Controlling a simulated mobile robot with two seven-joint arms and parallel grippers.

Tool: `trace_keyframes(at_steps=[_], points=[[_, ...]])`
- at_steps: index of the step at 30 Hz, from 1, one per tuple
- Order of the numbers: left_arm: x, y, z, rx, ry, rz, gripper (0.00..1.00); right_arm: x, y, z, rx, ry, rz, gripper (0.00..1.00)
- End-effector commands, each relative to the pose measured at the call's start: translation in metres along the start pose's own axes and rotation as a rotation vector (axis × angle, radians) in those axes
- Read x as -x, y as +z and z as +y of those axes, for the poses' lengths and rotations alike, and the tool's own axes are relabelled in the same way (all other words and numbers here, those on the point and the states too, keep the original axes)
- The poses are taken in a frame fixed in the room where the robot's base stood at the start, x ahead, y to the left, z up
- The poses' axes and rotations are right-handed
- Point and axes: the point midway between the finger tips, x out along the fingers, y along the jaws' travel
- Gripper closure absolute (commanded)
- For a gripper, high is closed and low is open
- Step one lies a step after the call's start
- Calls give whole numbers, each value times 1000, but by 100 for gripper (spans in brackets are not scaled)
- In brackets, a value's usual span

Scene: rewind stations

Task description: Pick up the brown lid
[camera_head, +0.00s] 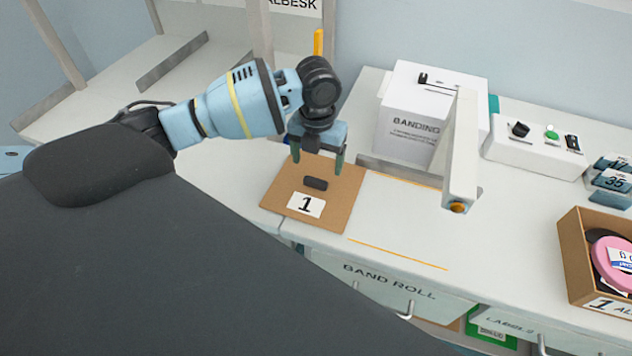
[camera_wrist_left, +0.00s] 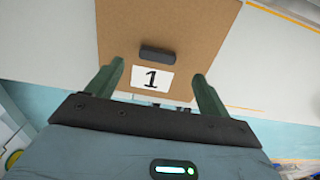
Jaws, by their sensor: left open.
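The brown lid (camera_head: 334,204) lies flat on the worktop, with a dark handle (camera_head: 316,183) and a white label reading 1 (camera_head: 305,205). In the left wrist view the brown lid (camera_wrist_left: 200,40) shows its dark handle (camera_wrist_left: 158,55) beyond my fingertips. My left gripper (camera_head: 317,164) points down above the lid near the handle, with its green fingers apart and nothing between them. In the left wrist view my left gripper (camera_wrist_left: 158,75) is also open and empty. My right gripper is not in view.
A white box marked BANDING (camera_head: 412,120) and a white upright post (camera_head: 462,155) stand right of the lid. A control box (camera_head: 535,145) is behind. A cardboard box (camera_head: 575,265) with pink and dark rolls sits at the right. The worktop (camera_head: 420,220) between is clear.

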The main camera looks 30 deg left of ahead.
Motion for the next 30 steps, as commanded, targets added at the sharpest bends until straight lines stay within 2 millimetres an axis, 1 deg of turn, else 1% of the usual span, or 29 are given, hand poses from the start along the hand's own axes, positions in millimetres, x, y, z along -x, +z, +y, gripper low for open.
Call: trace_keyframes(at_steps=[1,2,8,14,15,18,21,27,28,30], points=[[-6,-1,0,0,0,3,20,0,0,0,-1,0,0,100],[-8,-1,0,0,1,3,20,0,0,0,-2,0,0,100],[-13,-1,1,0,1,1,20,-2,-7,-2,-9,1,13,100],[-39,-6,4,0,1,1,20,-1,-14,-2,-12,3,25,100],[-46,-5,4,1,1,1,20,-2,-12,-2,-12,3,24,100],[-56,-5,4,0,1,0,20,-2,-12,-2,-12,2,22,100],[-60,-5,4,0,0,-1,20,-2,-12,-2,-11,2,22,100],[-60,-5,4,0,0,-1,20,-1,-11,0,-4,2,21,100],[-60,-5,4,0,0,-1,23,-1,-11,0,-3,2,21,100],[-60,-5,4,0,0,-1,32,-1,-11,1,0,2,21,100]])
